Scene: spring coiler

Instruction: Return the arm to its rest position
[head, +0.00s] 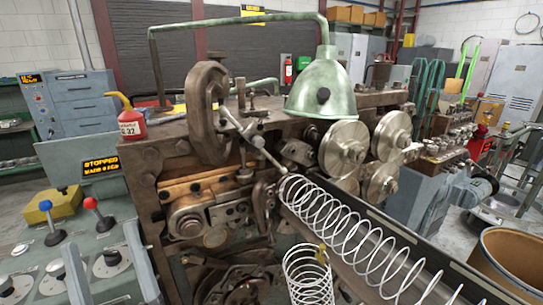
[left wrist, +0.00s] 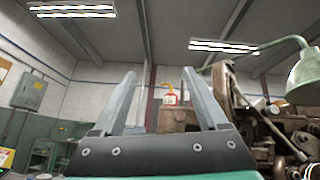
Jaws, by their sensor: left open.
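My left gripper (head: 101,235) shows at the lower left of the head view, in front of the control panel with its levers. In the left wrist view my left gripper (left wrist: 158,76) has its two grey fingers standing wide apart with nothing between them. The fingers point toward the back wall and ceiling. The spring coiler (head: 290,150) stands to the right of the gripper, apart from it. My right gripper is in neither view.
A red oil can (head: 131,122) stands on the coiler's left end. Blue and red knobbed levers (head: 91,204) rise from the panel near the gripper. A wire spring (head: 350,235) lies in the trough at right. A green lamp (head: 322,88) hangs over the machine.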

